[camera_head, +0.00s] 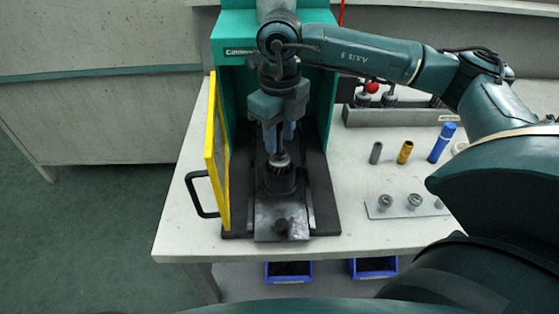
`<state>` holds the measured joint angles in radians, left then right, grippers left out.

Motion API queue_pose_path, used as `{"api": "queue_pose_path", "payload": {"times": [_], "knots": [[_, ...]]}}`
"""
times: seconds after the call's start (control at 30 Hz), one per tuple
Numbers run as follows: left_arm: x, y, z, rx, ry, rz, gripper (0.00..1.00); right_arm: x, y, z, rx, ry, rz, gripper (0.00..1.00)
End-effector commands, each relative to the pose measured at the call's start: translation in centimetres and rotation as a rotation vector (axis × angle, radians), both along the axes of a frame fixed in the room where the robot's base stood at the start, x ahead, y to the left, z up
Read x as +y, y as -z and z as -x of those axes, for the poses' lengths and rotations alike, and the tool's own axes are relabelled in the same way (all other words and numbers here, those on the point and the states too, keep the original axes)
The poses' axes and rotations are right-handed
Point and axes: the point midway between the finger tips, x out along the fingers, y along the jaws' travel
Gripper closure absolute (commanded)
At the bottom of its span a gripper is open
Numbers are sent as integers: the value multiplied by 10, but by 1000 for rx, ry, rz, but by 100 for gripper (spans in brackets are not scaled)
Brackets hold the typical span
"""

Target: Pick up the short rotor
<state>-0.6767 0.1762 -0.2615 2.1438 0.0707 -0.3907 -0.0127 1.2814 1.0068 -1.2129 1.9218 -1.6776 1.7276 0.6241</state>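My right gripper (280,141) points straight down inside the green press, its two bluish fingers apart. Just below and between the fingertips is a dark metal part with a ribbed body (280,160), which looks like a rotor. It stands upright on a round dark holder (280,181) on the press slide. The fingertips are close to its top; I cannot tell whether they touch it. Other upright parts, one with a red knob (372,87), stand in a grey rack (390,116) at the right; my arm partly hides them. My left gripper is not in view.
The press's yellow-framed door (217,150) stands open at the left, with a black handle. Grey, brass (405,151) and blue (441,142) cylinders stand on the table, behind a plate with small metal rings (414,201). Blue bins (289,271) are below the table edge.

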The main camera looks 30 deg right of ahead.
Motion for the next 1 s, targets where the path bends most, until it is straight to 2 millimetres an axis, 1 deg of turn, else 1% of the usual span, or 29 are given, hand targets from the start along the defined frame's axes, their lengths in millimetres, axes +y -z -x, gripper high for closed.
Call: {"api": "queue_pose_path", "payload": {"times": [0.03,0.1,0.3,0.37,0.7,0.77,1.0], "knots": [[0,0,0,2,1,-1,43,0,5,1,2,0,0,64],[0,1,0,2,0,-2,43,0,8,0,1,0,0,64],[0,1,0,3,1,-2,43,0,9,0,-1,0,0,64],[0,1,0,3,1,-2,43,0,9,0,-1,0,0,68],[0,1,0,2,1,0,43,0,8,0,-1,0,0,96],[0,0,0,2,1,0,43,0,8,0,-1,0,0,100],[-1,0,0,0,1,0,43,0,8,0,-1,0,0,100]]}}
